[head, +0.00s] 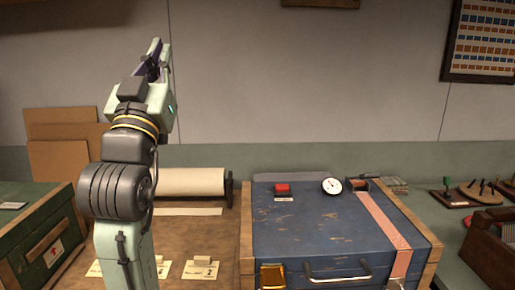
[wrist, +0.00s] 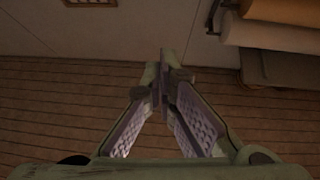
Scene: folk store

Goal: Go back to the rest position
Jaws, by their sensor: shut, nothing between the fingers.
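My gripper (head: 155,58) is raised high on the left side of the head view, in front of the bare wall and well above the bench. Its fingers point up and away. In the wrist view my gripper (wrist: 164,68) has its two fingertips together with nothing between them. Part of the bench behind my arm is hidden in the head view.
A blue chest (head: 310,226) with a red button (head: 283,188) and a round dial (head: 332,186) stands right of centre. A paper roll (head: 190,182) lies behind my arm. A green box (head: 35,240) stands at left, a wooden crate (head: 490,255) at right. The air around my gripper is clear.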

